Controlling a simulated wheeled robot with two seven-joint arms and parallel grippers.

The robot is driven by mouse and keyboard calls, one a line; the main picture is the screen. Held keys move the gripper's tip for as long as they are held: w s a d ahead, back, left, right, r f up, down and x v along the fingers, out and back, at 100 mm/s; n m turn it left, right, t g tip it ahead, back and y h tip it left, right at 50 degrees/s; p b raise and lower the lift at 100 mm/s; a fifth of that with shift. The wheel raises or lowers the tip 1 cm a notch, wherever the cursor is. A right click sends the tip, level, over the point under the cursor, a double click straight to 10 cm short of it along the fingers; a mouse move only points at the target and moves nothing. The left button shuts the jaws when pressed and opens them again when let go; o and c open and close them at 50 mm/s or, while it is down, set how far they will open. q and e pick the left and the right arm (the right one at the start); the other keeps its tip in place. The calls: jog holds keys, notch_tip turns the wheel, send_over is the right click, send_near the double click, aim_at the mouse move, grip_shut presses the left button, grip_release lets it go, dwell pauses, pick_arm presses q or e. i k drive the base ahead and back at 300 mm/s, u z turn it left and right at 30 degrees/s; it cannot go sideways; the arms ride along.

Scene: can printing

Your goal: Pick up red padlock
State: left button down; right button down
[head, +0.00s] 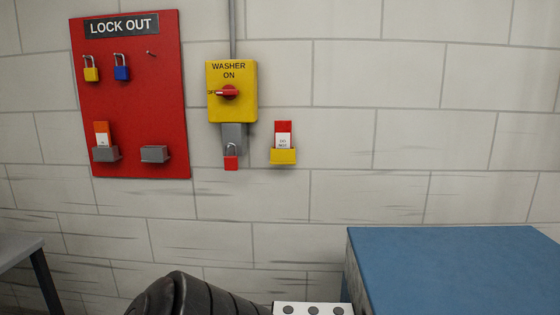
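The red padlock (231,163) hangs by its shackle from the grey plate (233,135) just below the yellow washer switch box (247,108). The box reads "WASHER ON" and carries a red rotary handle (229,92) with an "OFF" mark beside it. Neither of my grippers can be made out in the head view. A dark ribbed part at the bottom edge looks like part of my own arm, well below the padlock.
A red lock out board (137,130) on the left holds a yellow padlock (91,73), a blue padlock (122,72), an empty peg (152,53) and two grey holders. A yellow tag holder (283,156) is right of the red padlock. A blue-topped surface (455,265) stands lower right.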

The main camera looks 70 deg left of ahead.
aim_at(231, 163)
jog(key=u, duration=0.05)
jog(key=k, duration=0.35)
jog(key=z, duration=1.2)
jog(key=i, duration=0.7)
jog(key=u, duration=4.4)
jog(key=k, duration=0.55)
jog(key=u, duration=1)
jog(key=i, duration=1.9)
jog(key=z, duration=0.9)
jog(key=i, duration=1.05)
jog(key=z, duration=1.2)
